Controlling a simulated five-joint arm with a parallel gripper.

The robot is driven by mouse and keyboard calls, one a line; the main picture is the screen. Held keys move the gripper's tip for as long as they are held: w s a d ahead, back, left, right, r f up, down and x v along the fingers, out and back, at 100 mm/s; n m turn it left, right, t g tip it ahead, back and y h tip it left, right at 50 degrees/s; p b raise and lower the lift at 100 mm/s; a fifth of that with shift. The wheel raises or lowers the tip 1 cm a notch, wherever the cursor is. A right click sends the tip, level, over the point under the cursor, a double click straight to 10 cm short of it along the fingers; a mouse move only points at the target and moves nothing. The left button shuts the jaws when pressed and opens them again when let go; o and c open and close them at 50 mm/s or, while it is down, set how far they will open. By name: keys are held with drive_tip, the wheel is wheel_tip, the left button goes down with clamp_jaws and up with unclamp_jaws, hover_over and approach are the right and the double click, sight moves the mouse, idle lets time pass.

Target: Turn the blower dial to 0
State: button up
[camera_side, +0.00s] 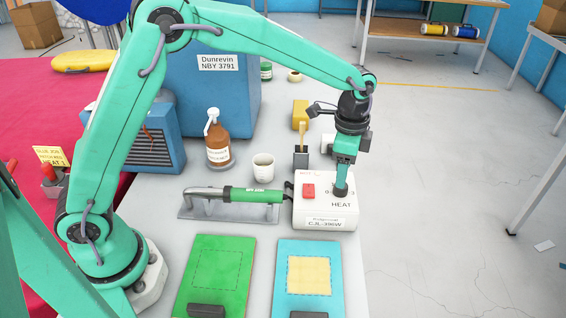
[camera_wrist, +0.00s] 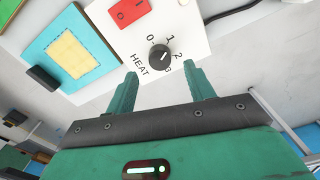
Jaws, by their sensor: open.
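The blower's white control box (camera_side: 325,218) stands on the grey bench, with a red switch (camera_side: 309,190) and the word HEAT.
The green-handled blower (camera_side: 252,196) lies on its metal stand left of the box. A white cup (camera_side: 263,167), a brown bottle (camera_side: 218,143) and a brush pot (camera_side: 301,158) stand behind. Green (camera_side: 215,252) and blue (camera_side: 284,250) boards lie in front.

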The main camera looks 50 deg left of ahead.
drive_tip(key=shift+f, duration=2.3)
drive_tip(key=c, duration=1)
